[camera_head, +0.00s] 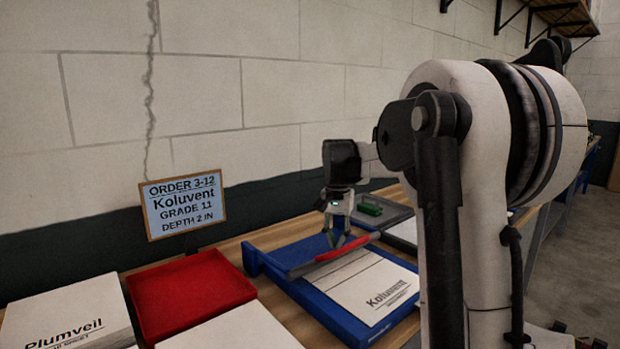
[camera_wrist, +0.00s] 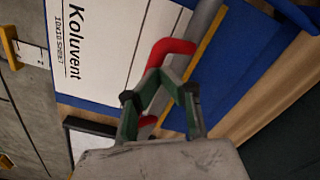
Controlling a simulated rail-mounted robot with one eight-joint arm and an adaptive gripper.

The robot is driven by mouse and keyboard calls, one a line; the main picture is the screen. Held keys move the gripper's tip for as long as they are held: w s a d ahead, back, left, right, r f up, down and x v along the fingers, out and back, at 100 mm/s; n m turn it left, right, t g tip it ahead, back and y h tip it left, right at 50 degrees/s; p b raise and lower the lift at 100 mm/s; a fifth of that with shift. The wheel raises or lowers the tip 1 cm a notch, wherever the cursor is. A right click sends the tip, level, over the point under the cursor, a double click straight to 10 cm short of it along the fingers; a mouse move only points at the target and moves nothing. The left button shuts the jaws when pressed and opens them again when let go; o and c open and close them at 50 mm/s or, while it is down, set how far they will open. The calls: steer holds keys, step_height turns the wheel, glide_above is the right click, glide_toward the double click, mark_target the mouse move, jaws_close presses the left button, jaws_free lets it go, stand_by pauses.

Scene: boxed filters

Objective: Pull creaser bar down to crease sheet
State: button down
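The creaser is a blue bed (camera_head: 345,325) with a grey bar (camera_head: 305,268) across it; the bar carries a red handle (camera_head: 347,246). A white sheet marked Koluvent (camera_head: 365,285) lies flat on the bed. My gripper (camera_head: 340,243) points down at the red handle. In the wrist view, its green fingers (camera_wrist: 165,78) come close together at the tips and partly cover the red handle (camera_wrist: 172,47). The grey bar (camera_wrist: 205,18) runs beside the sheet (camera_wrist: 95,45). I cannot tell whether the fingers are closed on the handle.
A red tray (camera_head: 190,292) and a stack of Plumveil sheets (camera_head: 65,315) are left of the creaser. An order sign (camera_head: 183,204) stands behind the tray, reading Koluvent, grade 11, depth 2 in. A green block (camera_head: 370,207) on a grey tray (camera_head: 392,217) is beyond the creaser.

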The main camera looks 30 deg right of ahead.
steer(key=shift+f+b, duration=0.4)
steer(key=shift+f, duration=0.55)
steer(key=s+d+r+p, duration=0.1)
steer(key=s+r+p, duration=0.1)
steer(key=s, duration=0.9)
steer(key=shift+s+d+r+p, duration=0.3)
steer(key=shift+s+d+r, duration=0.1)
steer(key=shift+r, duration=0.2)
stand_by(0.4)
step_height(320, 180, up, 12)
steer(key=s+a+f+n+t, duration=0.2)
steer(key=s+a+n, duration=0.1)
steer(key=a, duration=0.6)
steer(key=s+a+f+n+t, duration=0.1)
steer(key=s+a+f+n, duration=0.15)
steer(key=a, duration=0.55)
steer(key=s+a+f+n+t, duration=0.4)
steer(key=s+a+f, duration=0.5)
steer(key=a+f, duration=0.1)
steer(key=shift+a+n, duration=0.35)
steer(key=shift+a, duration=0.55)
